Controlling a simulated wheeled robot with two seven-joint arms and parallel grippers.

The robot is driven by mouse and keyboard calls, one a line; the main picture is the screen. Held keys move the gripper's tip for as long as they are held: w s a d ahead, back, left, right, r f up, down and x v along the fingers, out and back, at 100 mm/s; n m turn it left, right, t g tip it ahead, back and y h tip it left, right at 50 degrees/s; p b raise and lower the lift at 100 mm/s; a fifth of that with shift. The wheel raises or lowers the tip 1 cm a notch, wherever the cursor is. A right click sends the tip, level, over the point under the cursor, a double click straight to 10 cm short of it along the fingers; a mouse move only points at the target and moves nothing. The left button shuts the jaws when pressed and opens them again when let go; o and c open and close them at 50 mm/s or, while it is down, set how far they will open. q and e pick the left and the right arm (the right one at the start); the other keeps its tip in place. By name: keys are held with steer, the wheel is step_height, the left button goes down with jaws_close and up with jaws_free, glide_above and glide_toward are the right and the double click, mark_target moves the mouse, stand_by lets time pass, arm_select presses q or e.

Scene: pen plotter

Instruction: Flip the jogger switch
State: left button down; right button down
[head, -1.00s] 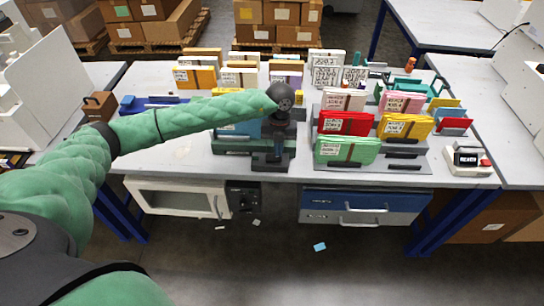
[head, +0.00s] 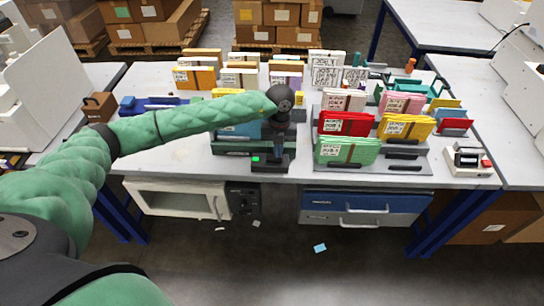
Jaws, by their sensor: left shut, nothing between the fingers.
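The jogger (head: 232,146) is a dark green and black machine at the front middle of the table, partly hidden behind my left forearm. At its front right is a small black switch box (head: 270,164) with a lit green patch on its left. My left gripper (head: 279,126) points down, shut and empty, and appears above and behind the switch box, apart from it. The exact switch lever position is too small to tell. My right gripper is not in view.
Racks of coloured folders, including a red folder (head: 345,122) and a green folder (head: 346,150), stand close on the right. A small device with a red button (head: 469,160) sits at the far right. A white cabinet (head: 176,199) and blue drawers (head: 365,200) are below the table.

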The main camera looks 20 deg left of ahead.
arm_select(q)
steer(key=shift+r+p, duration=1.05)
steer(key=shift+r, duration=2.25)
